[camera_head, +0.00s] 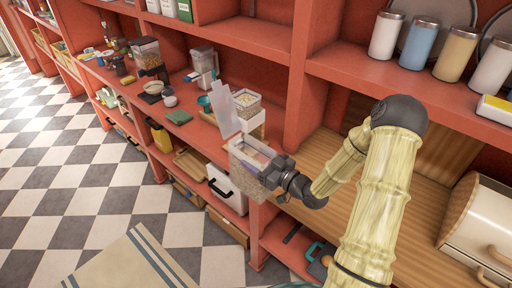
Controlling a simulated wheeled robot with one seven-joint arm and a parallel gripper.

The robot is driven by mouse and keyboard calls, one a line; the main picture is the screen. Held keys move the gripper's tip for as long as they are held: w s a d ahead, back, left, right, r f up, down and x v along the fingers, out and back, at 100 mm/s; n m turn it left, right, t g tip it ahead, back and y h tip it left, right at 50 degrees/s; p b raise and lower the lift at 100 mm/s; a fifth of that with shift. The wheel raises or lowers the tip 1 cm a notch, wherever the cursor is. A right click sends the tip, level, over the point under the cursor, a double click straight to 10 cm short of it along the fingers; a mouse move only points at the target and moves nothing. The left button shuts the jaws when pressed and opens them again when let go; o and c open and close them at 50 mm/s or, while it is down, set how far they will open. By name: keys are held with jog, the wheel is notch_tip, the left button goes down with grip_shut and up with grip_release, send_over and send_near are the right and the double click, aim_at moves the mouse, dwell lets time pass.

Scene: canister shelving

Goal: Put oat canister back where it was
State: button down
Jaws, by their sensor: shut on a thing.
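My gripper (278,173) is shut on a clear canister with beige, oat-like contents (247,172) and holds it in front of the red shelf's (185,125) front edge. The canister looks roughly upright. A translucent panel (225,108), which looks like a raised lid, stands up above its left side. My gripper comes from the right and covers the canister's right side. Behind the canister, on the shelf, another clear container with pale contents (246,101) sits on a white-sided box (254,125). Whether the held canister touches the shelf edge I cannot tell.
A cereal dispenser (148,56), a blender-like jug (204,63), a teal cup (204,102) and a green cloth (179,117) occupy the shelf to the left. A wooden counter (325,155) lies right of an upright. A bread box (482,225) stands at far right. Several canisters line the upper shelf.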

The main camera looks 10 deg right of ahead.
notch_tip(320, 180, down, 24)
jog(key=s+m+t+h+b, duration=0.2)
jog(key=m+h+b, duration=0.3)
jog(key=h, duration=0.5)
jog(key=shift+d+r+m+t+h, duration=0.15)
jog(key=shift+m+t+h, duration=0.15)
jog(key=shift+m+t, duration=0.5)
